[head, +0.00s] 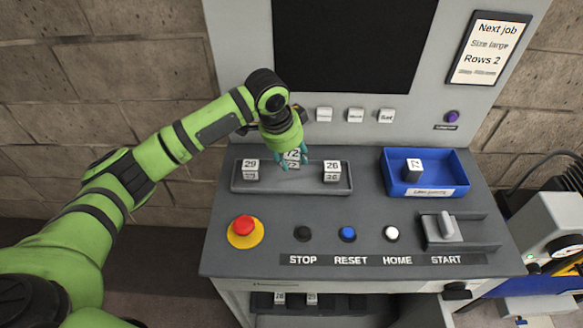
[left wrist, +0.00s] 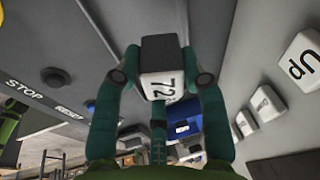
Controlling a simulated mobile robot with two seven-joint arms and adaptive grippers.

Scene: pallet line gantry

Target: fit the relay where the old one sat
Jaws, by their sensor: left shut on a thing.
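My left gripper (head: 292,164) is over the middle of a grey rail (head: 275,189) on the console. It is shut on a white relay marked 72 (head: 291,154). In the left wrist view this relay (left wrist: 160,84) sits between the green fingertips, its dark base showing. Relay 29 (head: 250,168) stands at the rail's left end and relay 26 (head: 331,170) at its right end. The relay 72 looks higher in the picture than these two; I cannot tell whether it touches the rail. Another white relay (head: 413,168) lies in a blue bin (head: 455,186), its marking unclear. My right gripper is out of view.
In front of the rail are a red emergency button (head: 243,226), black, blue and white buttons, and a grey lever (head: 447,227). A panel with a dark screen (head: 350,45) rises behind. More relays (head: 280,299) sit on a shelf below.

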